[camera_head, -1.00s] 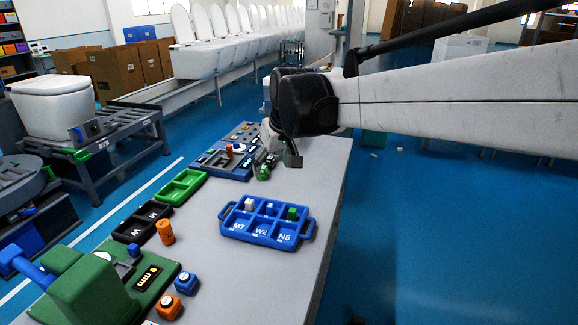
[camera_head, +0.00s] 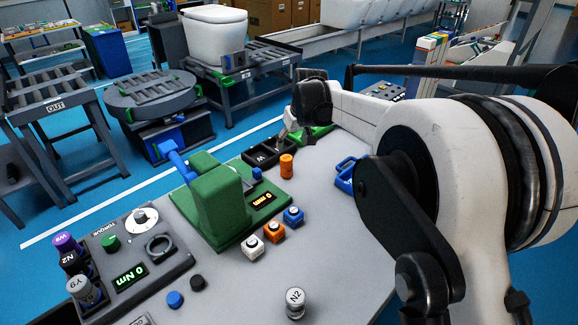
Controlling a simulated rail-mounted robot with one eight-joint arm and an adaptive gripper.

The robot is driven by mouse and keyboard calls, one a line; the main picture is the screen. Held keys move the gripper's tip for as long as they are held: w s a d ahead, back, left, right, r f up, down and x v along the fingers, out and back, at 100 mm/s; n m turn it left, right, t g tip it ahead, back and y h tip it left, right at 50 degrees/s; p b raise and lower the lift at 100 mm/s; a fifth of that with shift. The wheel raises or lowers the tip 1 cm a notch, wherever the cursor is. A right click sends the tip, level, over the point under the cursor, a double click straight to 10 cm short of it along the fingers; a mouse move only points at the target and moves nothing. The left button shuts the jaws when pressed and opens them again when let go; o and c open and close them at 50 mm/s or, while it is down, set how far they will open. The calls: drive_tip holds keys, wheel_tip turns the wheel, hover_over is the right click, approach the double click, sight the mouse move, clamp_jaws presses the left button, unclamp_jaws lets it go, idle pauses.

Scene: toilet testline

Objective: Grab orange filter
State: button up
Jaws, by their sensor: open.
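The orange filter (camera_head: 286,166) is an upright orange cylinder on the grey table, beside the black tray marked W (camera_head: 262,160) and behind the green device. My gripper (camera_head: 284,134) is open and hangs beyond the filter, above the area of the black and green trays. It is apart from the filter and holds nothing that I can see. Its fingertips are small and partly hidden by the wrist.
A green device with a 0 mm display (camera_head: 224,205) stands left of the filter. White (camera_head: 252,247), orange (camera_head: 274,233) and blue (camera_head: 293,217) small blocks sit in front. A blue tray (camera_head: 345,172) is partly hidden by my arm. A torque box (camera_head: 135,255) stands front left.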

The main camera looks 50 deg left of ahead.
sight(287, 158)
drive_tip(key=x, duration=1.2)
drive_tip(key=shift+f, duration=0.25)
drive_tip(key=shift+c, duration=0.3)
drive_tip(key=c, duration=1.2)
drive_tip(key=shift+r, duration=0.15)
